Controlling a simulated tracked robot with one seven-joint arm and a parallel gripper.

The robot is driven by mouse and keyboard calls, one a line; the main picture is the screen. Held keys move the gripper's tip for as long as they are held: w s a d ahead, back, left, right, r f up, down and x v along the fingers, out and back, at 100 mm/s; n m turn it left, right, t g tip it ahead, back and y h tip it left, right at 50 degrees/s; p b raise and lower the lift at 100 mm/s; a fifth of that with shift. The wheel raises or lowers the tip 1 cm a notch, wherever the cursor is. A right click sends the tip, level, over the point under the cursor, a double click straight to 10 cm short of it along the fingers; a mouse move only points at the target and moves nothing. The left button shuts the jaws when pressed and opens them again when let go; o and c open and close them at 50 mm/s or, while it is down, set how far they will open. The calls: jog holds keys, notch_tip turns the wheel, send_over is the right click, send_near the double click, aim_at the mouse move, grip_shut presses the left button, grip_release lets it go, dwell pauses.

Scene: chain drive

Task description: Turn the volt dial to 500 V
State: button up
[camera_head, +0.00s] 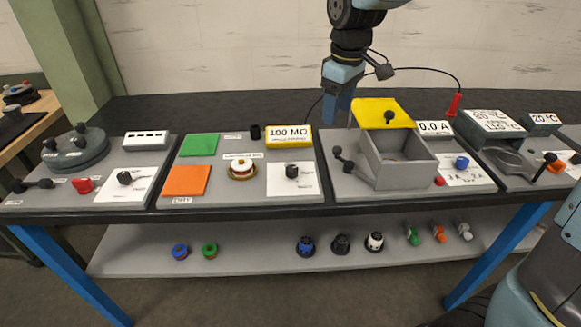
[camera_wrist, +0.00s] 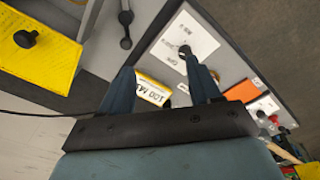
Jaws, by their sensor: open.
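A black knob (camera_head: 292,172) stands on a white card (camera_head: 278,184) below the yellow 100 MΩ display (camera_head: 289,136). It is probably the volt dial, but the card's print and the knob's setting are too small to read. The knob also shows in the wrist view (camera_wrist: 184,50), near the tip of the right finger as pictured. My gripper (camera_head: 335,112) is open and empty, raised above the back of the bench, behind and right of the knob. In the wrist view its two fingers (camera_wrist: 163,80) point toward the bench, and the display shows between them.
A grey box (camera_head: 398,172) with a raised yellow lid (camera_head: 383,113) stands right of the knob's panel, with a black lever (camera_head: 343,158) beside it. Green (camera_head: 199,145) and orange (camera_head: 186,181) pads lie left. Another black knob (camera_head: 124,178) is on the far-left panel.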

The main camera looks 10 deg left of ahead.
aim_at(293, 168)
jog(key=a+f+n+g, duration=0.1)
jog(key=a+f+n, duration=0.4)
jog(key=a, duration=0.5)
jog(key=shift+m+h, duration=0.3)
jog(key=shift+m, duration=0.4)
jog(key=f, duration=1.4)
jog(key=shift+w+f, duration=0.3)
jog(key=shift+f, duration=0.05)
